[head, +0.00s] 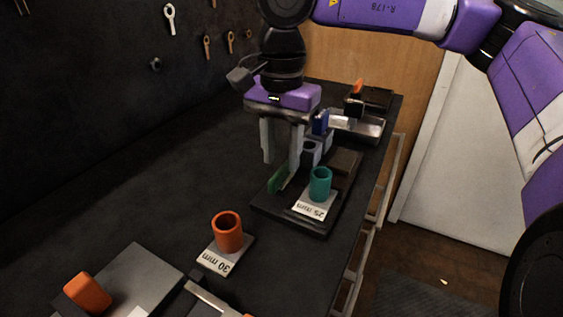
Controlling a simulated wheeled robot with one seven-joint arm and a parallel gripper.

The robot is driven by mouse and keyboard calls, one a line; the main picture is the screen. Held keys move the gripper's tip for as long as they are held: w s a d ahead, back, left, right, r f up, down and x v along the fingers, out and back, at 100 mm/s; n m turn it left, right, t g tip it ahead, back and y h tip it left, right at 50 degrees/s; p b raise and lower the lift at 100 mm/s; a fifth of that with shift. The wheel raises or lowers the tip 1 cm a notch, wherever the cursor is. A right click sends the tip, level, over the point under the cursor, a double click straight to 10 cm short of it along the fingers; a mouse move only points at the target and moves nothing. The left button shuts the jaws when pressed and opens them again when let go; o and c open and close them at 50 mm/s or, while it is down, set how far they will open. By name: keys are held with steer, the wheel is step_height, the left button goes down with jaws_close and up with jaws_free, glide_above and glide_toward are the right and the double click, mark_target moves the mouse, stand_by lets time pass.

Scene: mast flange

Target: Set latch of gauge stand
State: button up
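My gripper (281,165) hangs fingers-down over the bench, its two grey fingers apart with a gap between them. A dark stand (265,201) lies below and to the right of it, with a "25 mm" label and a teal hollow cylinder (320,184) standing on it. Grey blocks (311,154) behind the right finger are partly hidden.
An orange hollow cylinder (228,231) stands on a "30 mm" plate in front. An orange block (88,293) is at the lower left. A metal vise-like device (368,130) with blue and orange parts stands behind. The bench's left middle (150,185) is clear.

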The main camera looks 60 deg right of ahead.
mark_target(283, 169)
steer(key=shift+r, duration=2.35)
steer(key=shift+s, duration=0.1)
